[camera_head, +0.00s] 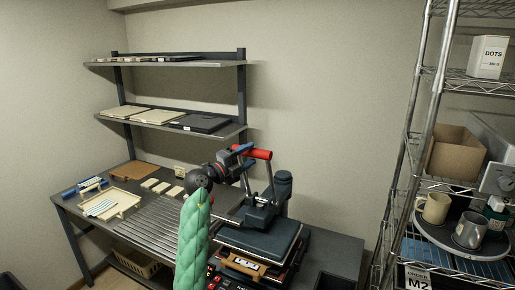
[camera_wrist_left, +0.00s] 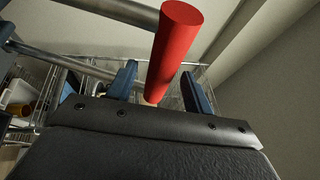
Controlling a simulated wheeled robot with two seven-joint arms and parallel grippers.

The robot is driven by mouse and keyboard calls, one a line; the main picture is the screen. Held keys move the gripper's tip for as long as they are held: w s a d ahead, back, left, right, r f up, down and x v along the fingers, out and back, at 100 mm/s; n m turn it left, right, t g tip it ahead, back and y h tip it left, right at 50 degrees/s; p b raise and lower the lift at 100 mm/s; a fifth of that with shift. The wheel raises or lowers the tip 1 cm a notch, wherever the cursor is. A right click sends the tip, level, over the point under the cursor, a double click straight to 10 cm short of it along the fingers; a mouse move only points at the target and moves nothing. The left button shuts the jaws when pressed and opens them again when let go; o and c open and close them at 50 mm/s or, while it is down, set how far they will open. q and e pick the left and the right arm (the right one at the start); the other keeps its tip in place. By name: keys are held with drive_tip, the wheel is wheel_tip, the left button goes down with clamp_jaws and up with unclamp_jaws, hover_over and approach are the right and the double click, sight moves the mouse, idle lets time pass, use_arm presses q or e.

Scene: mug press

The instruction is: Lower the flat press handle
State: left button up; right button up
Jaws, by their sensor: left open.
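The flat press (camera_head: 262,240) stands on the table at the lower middle of the head view, with a dark flat upper plate. Its handle is raised, ending in a red grip (camera_head: 258,154). My left gripper (camera_head: 240,155) is at the left end of this red grip. In the left wrist view the red grip (camera_wrist_left: 175,45) runs between the two spread blue fingers of my left gripper (camera_wrist_left: 162,90). Gaps show on both sides, and whether a finger touches it is unclear. My right gripper is out of view.
A wire rack at right holds a round tray (camera_head: 445,243) with a cream mug (camera_head: 434,207) and a grey mug (camera_head: 470,229). A shallow wooden tray (camera_head: 108,204) lies on the table at left. Open air surrounds the raised handle.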

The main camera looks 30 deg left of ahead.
use_arm(q)
drive_tip(key=p+x, duration=0.1)
drive_tip(key=x, duration=0.2)
drive_tip(key=shift+w+r, duration=0.15)
drive_tip(key=shift+w+d, duration=0.25)
drive_tip(key=shift+w, duration=0.3)
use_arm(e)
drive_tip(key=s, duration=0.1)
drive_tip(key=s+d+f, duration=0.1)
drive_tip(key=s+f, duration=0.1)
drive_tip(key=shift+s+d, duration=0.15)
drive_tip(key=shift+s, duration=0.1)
use_arm(q)
drive_tip(key=shift+p, duration=0.3)
drive_tip(key=shift+c, duration=0.2)
clamp_jaws()
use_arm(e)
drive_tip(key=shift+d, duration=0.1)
